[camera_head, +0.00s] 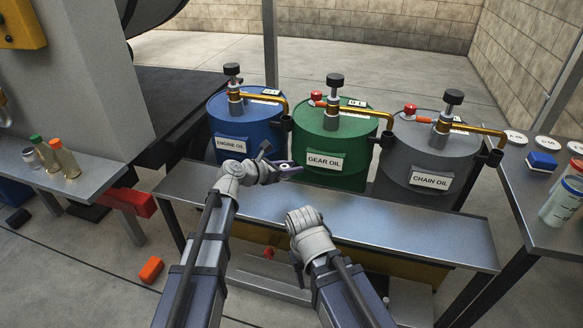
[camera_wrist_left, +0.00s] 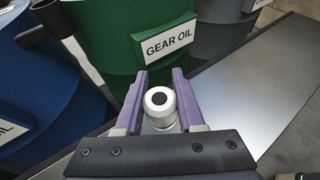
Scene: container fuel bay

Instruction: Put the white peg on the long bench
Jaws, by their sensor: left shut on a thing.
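The white peg (camera_wrist_left: 160,103) shows end-on in the left wrist view, with a dark round centre. It sits between the two purple fingers of my left gripper (camera_wrist_left: 160,92), which is shut on it. In the head view my left gripper (camera_head: 288,169) is over the rear part of the long bench (camera_head: 400,230), in front of the green drum. The peg is too small to make out clearly there. The bench top also shows in the left wrist view (camera_wrist_left: 255,90). My right arm reaches over the bench's front edge, and its jaws are hidden.
Blue (camera_head: 225,120), green (camera_head: 322,145) and grey (camera_head: 405,150) oil drums with brass taps stand behind the bench. A side bench (camera_head: 85,188) with bottles is at left, another (camera_head: 535,215) with containers at right. The long bench top is largely clear.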

